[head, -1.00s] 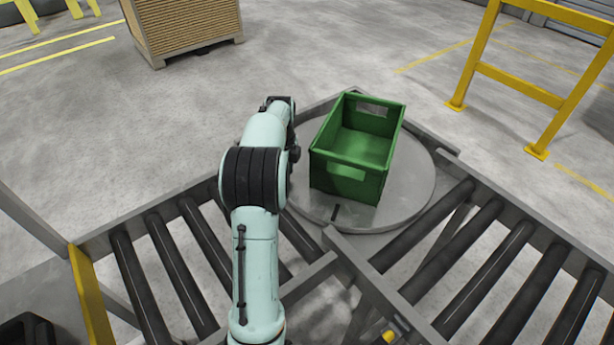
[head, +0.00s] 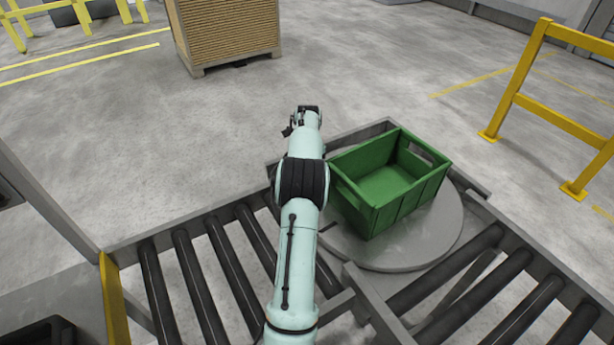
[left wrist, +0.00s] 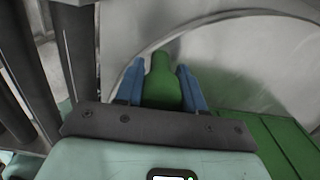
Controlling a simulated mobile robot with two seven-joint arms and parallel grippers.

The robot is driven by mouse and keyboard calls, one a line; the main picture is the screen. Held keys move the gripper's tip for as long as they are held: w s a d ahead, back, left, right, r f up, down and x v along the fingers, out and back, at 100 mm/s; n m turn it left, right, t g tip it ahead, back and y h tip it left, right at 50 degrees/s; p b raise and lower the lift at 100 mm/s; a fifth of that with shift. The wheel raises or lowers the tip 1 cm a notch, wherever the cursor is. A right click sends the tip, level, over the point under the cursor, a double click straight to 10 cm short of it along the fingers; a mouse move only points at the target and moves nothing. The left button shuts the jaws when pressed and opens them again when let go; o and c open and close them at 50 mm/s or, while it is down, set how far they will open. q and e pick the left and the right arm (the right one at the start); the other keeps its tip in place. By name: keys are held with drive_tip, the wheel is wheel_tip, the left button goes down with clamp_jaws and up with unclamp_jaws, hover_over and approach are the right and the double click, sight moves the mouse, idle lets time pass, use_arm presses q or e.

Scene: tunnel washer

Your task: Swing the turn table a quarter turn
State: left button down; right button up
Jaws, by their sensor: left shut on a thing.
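The round grey turn table (head: 445,228) lies at the corner between two roller conveyors. A green open crate (head: 395,200) stands on it, angled across the disc, and looks empty. My left arm reaches over the disc's left side and hides part of it in the head view. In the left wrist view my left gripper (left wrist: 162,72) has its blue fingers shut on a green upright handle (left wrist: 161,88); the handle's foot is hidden. The grey disc (left wrist: 225,45) shows beyond it, and the green crate (left wrist: 265,135) is close at the lower right. My right gripper is out of view.
Roller conveyors run off to the left (head: 190,265) and right (head: 500,285) of the disc. A yellow guard rail (head: 555,118) stands at the right. A slatted brown stack (head: 228,32) stands at the back. The floor between is clear.

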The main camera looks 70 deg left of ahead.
use_arm(q)
drive_tip(key=shift+w+a+r+m+p, duration=0.1)
drive_tip(key=shift+w+a+m+p, duration=0.15)
drive_tip(key=shift+a, duration=0.2)
drive_tip(key=shift+w+a+m+p, duration=0.1)
drive_tip(key=shift+w+a+m, duration=0.2)
drive_tip(key=shift+a, duration=0.1)
drive_tip(key=c, duration=1.1)
unclamp_jaws()
drive_tip(key=o, duration=0.4)
drive_tip(key=shift+w+a, duration=0.1)
drive_tip(key=shift+r, duration=6.6)
